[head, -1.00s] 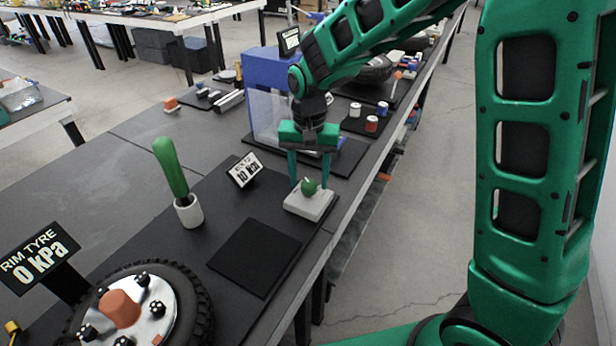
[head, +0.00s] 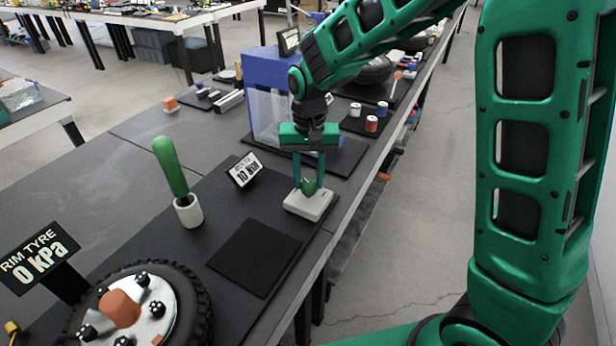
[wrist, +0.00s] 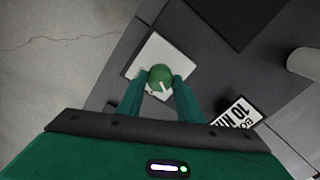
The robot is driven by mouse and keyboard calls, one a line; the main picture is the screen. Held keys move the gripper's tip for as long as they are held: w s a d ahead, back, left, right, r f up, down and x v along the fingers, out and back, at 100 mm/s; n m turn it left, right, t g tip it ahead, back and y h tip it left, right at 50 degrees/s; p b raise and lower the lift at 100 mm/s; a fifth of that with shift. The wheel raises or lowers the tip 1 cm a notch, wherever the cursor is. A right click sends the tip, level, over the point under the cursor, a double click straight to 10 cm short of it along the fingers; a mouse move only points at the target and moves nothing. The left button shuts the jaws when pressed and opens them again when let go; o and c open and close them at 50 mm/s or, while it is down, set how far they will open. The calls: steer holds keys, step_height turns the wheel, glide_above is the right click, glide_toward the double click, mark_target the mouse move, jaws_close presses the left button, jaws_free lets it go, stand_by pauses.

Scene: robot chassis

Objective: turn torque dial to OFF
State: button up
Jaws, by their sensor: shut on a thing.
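The torque dial is a green round knob (head: 309,187) on a white box (head: 318,205), standing on the dark bench mat. In the wrist view the knob (wrist: 160,77) carries a white pointer mark, and the white box (wrist: 150,55) lies under it. My gripper (head: 308,183) points down from above and is shut on the knob, one finger on each side. A small sign (head: 245,170) behind the box reads about 10; its smaller print is hard to read.
A green-handled tool stands in a white cup (head: 188,211) to the left. A flat black pad (head: 254,257) lies in front. A tyre (head: 190,300) with a "RIM TYRE 0 kPa" sign (head: 40,257) is at front left. A blue block (head: 270,75) stands behind. The bench edge is close on the right.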

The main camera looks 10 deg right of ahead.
mark_target(309, 182)
steer(key=n, duration=0.5)
steer(key=shift+n, duration=0.4)
stand_by(0.3)
steer(key=o, duration=1)
steer(key=shift+o, duration=0.2)
step_height(309, 182, up, 11)
steer(key=shift+w+f, duration=0.1)
